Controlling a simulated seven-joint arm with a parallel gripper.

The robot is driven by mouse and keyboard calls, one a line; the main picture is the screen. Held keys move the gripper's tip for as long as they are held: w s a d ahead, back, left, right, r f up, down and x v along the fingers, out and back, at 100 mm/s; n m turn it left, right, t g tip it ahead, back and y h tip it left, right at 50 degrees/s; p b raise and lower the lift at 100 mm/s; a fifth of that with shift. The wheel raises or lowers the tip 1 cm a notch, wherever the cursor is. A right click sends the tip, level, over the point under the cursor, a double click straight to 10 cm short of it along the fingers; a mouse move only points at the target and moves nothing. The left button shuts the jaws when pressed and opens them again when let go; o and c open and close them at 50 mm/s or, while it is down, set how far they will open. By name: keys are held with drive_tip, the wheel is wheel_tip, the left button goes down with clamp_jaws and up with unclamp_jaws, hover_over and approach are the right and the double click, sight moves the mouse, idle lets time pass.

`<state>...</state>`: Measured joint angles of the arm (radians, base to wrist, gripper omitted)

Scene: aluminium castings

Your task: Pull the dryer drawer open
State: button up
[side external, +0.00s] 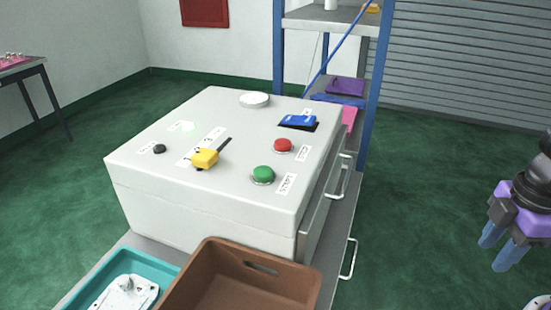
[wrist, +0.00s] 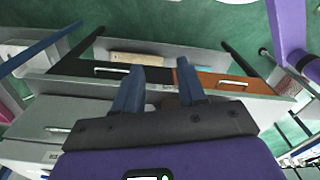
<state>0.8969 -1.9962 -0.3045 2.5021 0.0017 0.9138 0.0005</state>
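A white box-shaped machine (side external: 150,205) with buttons on its top stands on a grey bench in the side external view. Its right side has grey drawer fronts (side external: 314,217) with metal bar handles (side external: 340,182); another bar handle (side external: 350,259) sits lower. The fronts look flush, at a steep angle. No label tells which is the dryer drawer. My gripper (side external: 497,247) is at the far right, clear of the handles, with its blue fingers apart and nothing visible between them. In the wrist view my gripper (wrist: 160,82) also shows spread fingers, with grey and orange panels beyond.
A brown bin (side external: 200,275) and a teal tray (side external: 167,268) holding a casting stand in front of the machine. A blue-posted shelf rack (side external: 378,70) stands behind it. Open green floor (side external: 420,200) lies between the handles and my gripper.

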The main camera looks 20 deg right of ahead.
drive_tip(key=w+a+r+m, duration=0.3)
drive_tip(key=w+a+m, duration=0.15)
drive_tip(key=w, duration=0.25)
wheel_tip(320, 180, up, 7)
drive_tip(key=m+t+y, duration=0.1)
drive_tip(key=m, duration=1.6)
hover_over(348, 174)
drive_tip(key=s+d, duration=0.3)
drive_tip(key=w+a+f, duration=0.1)
drive_tip(key=f, duration=1)
drive_tip(key=w+a+f, duration=0.1)
drive_tip(key=f, duration=0.4)
drive_tip(key=shift+w+a+f, duration=0.3)
drive_tip(key=shift+f, duration=0.05)
clamp_jaws()
